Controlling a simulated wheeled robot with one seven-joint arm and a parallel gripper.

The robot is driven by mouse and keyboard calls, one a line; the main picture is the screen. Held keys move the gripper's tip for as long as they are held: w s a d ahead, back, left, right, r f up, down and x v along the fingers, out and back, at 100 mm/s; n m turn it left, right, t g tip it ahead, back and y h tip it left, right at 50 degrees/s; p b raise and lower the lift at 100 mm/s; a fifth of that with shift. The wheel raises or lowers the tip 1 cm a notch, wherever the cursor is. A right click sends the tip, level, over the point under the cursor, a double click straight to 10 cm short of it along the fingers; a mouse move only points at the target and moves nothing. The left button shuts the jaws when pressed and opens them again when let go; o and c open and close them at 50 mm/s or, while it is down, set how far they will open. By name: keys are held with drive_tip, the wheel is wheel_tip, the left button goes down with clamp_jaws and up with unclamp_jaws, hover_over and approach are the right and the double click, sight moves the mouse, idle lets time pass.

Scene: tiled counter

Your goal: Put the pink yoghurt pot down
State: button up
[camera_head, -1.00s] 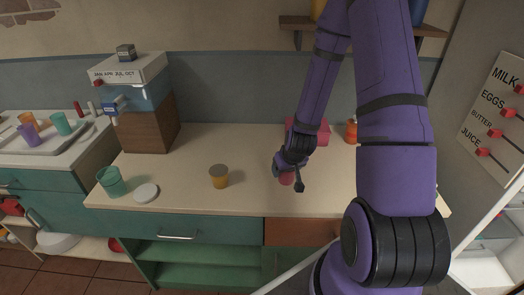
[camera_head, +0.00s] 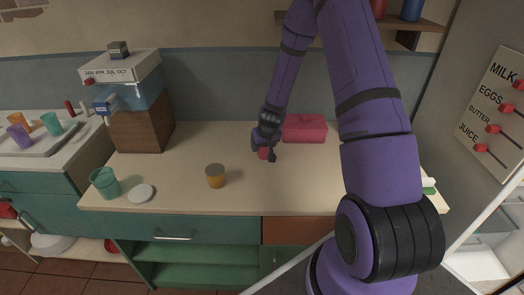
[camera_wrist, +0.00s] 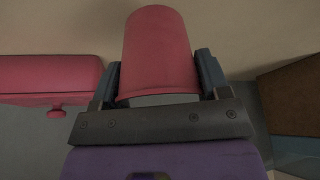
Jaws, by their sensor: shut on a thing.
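The pink yoghurt pot (camera_wrist: 158,50) is between the two fingers of my gripper in the wrist view, with a finger against each side. In the head view my gripper (camera_head: 266,150) is over the back middle of the counter (camera_head: 300,185), left of a pink box. Only a small part of the pot (camera_head: 264,154) shows there below the fingers. I cannot tell from these views whether the pot's base touches the counter.
The pink lidded box (camera_head: 305,128) stands close to the right of my gripper. A yellowish pot (camera_head: 215,176) stands to the left, with a green cup (camera_head: 104,183) and a white lid (camera_head: 141,193) farther left. The counter front is clear.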

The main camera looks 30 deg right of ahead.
sight(262, 150)
drive_tip(key=shift+w, duration=0.5)
drive_tip(key=shift+f, duration=1.8)
drive_tip(key=shift+f, duration=0.1)
drive_tip(key=o, duration=1)
